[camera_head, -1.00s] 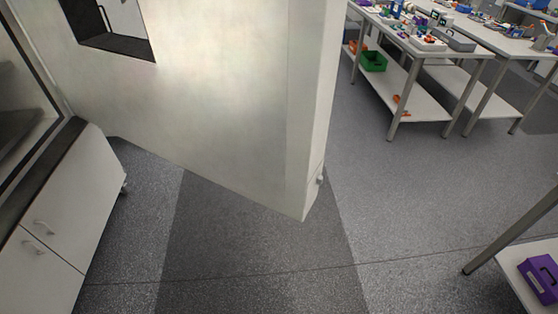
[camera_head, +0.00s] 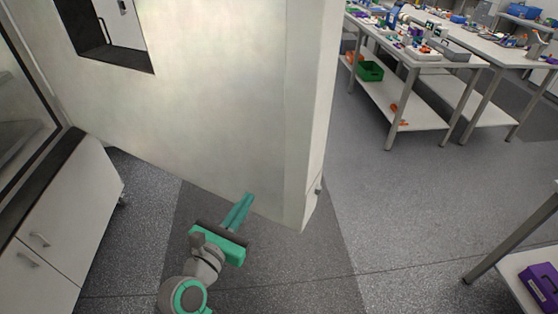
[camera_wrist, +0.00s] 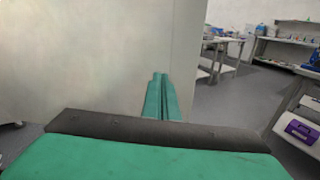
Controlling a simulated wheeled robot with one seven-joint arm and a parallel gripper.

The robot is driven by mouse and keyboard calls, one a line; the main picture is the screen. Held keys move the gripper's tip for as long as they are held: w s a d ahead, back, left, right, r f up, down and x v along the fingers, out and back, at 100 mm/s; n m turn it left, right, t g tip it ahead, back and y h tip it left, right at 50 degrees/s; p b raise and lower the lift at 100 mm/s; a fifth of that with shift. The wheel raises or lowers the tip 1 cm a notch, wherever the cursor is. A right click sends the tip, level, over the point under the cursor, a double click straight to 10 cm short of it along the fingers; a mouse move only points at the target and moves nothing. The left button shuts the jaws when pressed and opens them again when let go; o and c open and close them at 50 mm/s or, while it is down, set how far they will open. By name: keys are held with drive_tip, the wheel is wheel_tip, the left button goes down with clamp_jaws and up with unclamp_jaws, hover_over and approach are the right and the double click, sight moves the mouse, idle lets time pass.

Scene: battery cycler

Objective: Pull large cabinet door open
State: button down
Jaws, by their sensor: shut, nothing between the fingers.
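A large white door panel (camera_head: 220,110) with a dark-framed window (camera_head: 103,30) fills the upper middle of the head view. It stands swung out over the floor, and its free edge (camera_head: 312,130) faces right. It also fills the left of the wrist view (camera_wrist: 90,55). My green gripper (camera_head: 245,204) is shut and empty, in front of the door's lower part near its free edge. Its fingers also show in the wrist view (camera_wrist: 160,85), pointing at the panel; I cannot tell whether they touch it. No handle shows on this face.
A white cabinet with drawers (camera_head: 60,220) stands at the left. Workbenches (camera_head: 420,60) with parts and a green bin (camera_head: 369,71) stand at the upper right. A table with a purple box (camera_head: 541,286) is at the lower right. The floor right of the door is clear.

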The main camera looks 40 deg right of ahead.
wheel_tip(320, 180, up, 3)
drive_tip(key=d+g+h, duration=0.1)
drive_tip(key=d, duration=0.1)
approach(284, 153)
drive_tip(key=x, duration=0.6)
drive_tip(key=shift+s+d+r, duration=0.1)
drive_tip(key=shift+d+r, duration=0.05)
